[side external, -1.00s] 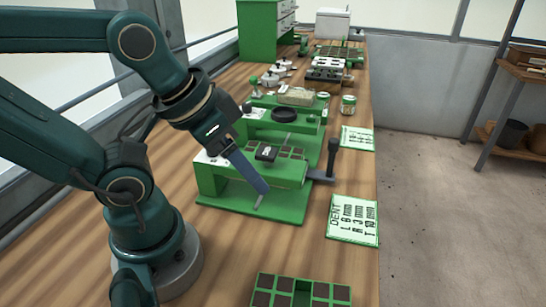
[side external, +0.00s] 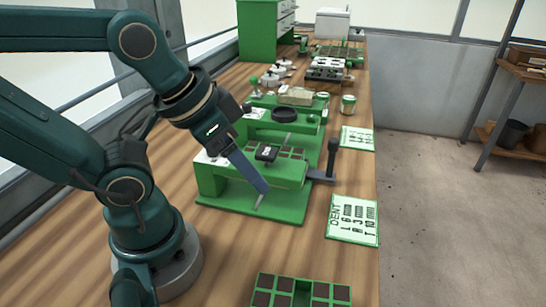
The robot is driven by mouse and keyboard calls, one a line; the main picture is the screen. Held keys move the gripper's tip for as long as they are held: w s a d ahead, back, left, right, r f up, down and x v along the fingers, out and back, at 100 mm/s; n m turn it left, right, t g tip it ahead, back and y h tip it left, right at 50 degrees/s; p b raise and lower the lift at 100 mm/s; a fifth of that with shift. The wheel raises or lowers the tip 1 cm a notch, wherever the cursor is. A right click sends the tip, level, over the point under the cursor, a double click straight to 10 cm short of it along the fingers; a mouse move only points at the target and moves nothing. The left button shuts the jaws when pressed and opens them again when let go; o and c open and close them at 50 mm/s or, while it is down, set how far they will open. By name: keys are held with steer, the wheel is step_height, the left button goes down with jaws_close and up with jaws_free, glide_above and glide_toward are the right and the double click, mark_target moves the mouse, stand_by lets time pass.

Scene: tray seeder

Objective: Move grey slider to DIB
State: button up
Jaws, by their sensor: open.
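A green tray seeder (side external: 210,180) stands on the bench in the middle of the view. A grey slide plate (side external: 322,176) with a dark upright handle (side external: 333,150) sticks out of its right side; this may be the grey slider, but I cannot be sure. My gripper (side external: 262,192) reaches down over the seeder's front and is open. Its blue-grey finger slants across the front, and I see nothing held. A card (side external: 353,219) headed "DENT" lies to the right; I cannot clearly read a DIB mark.
A green tray with brown cells (side external: 303,277) lies at the near edge. A second green device with a black ring (side external: 285,114) stands behind the seeder. Another card (side external: 357,138) and a jar (side external: 348,104) are at the right edge. Bare wood lies between the seeder and the near tray.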

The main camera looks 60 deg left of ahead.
steer(key=w+r+m+t, duration=0.1)
steer(key=w+r, duration=0.4)
steer(key=w, duration=0.1)
steer(key=g, duration=0.1)
glide_toward(333, 140)
steer(key=w+d, duration=0.1)
steer(key=d, duration=0.1)
steer(key=shift+n+g, duration=0.5)
steer(key=shift+g, duration=0.1)
steer(key=w+f, duration=0.1)
steer(key=f, duration=0.1)
steer(key=a+f, duration=0.1)
steer(key=f, duration=0.1)
steer(key=w+a+f, duration=0.1)
steer(key=f, duration=0.1)
steer(key=shift+w+f, duration=0.35)
steer(key=shift+f, duration=0.05)
steer(key=shift+w+f, duration=0.35)
steer(key=shift+f, duration=0.3)
jaws_close()
